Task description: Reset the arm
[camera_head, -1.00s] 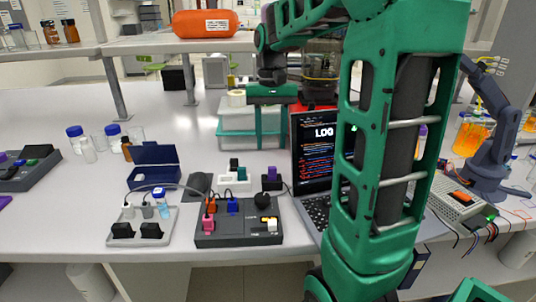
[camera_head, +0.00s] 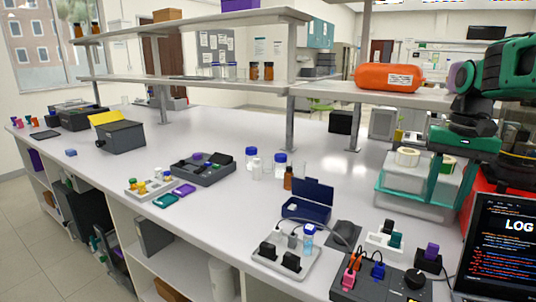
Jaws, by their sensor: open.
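My gripper (camera_head: 460,168) hangs at the right of the head view, with its green crossbar level and its fingers pointing down. It is open, and I see nothing held in it. It appears in front of the clear boxes with teal edges (camera_head: 402,187), which stand on the bench; I cannot tell whether it touches them. Its fingers are hard to tell apart from the teal edges. My green arm enters from the upper right, and most of it is out of frame.
A laptop (camera_head: 508,245) stands at the lower right. An orange case (camera_head: 388,77) lies on the shelf by my arm. A dark blue open box (camera_head: 307,200), a grey tray with plugs (camera_head: 287,252) and a dark socket panel (camera_head: 375,283) sit in front. The bench's back middle is clear.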

